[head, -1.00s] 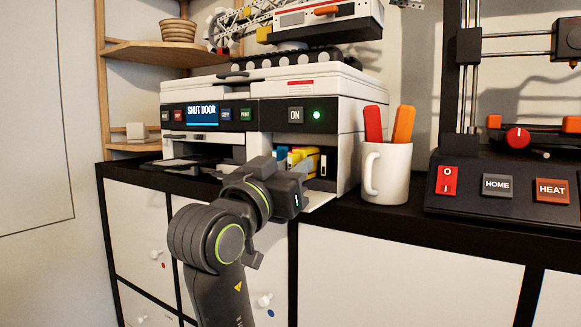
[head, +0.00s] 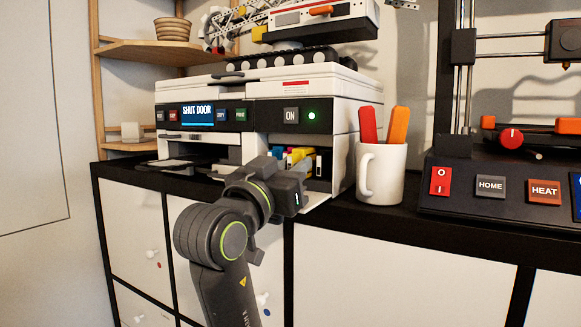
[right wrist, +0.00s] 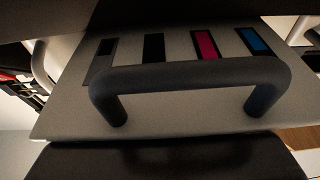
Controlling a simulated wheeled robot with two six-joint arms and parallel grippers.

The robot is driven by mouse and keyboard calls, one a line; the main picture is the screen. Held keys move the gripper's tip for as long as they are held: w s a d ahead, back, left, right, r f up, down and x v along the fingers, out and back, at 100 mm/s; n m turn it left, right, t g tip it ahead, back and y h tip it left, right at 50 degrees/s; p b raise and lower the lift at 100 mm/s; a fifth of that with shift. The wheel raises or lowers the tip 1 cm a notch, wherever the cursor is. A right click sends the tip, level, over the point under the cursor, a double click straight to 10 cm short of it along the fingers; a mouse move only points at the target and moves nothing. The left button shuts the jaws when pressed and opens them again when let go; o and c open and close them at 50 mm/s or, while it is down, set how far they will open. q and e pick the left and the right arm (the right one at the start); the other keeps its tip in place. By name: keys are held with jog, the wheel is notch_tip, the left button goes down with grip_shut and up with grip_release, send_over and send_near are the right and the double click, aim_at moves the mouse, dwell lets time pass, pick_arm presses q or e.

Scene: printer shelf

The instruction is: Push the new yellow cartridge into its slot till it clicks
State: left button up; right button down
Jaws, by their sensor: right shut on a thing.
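The yellow cartridge (head: 299,155) is in the printer's open bay, partly hidden behind my right gripper; I cannot tell how deep it sits. The printer's display (head: 198,113) reads "SHUT DOOR". The white bay door (head: 318,202) is down. My right gripper (head: 287,188) is in front of the bay, its fingertips hidden in the head view. In the right wrist view the dark door handle (right wrist: 190,80) lies between dark gripper parts, and my right gripper appears shut on it. The door panel (right wrist: 70,115) has black, magenta and blue marks behind the handle. My left gripper is out of view.
A white mug (head: 381,172) with red and orange sticks stands right of the printer. A control box (head: 500,190) with buttons is farther right. A toy vehicle (head: 320,14) sits on the printer. A wooden shelf (head: 150,52) is at the left.

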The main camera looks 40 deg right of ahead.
jog(key=shift+w+d, duration=0.15)
jog(key=shift+d, duration=0.1)
dwell(0.6)
jog(key=c, duration=1.2)
grip_release()
jog(key=shift+d, duration=0.1)
jog(key=shift+f, duration=0.1)
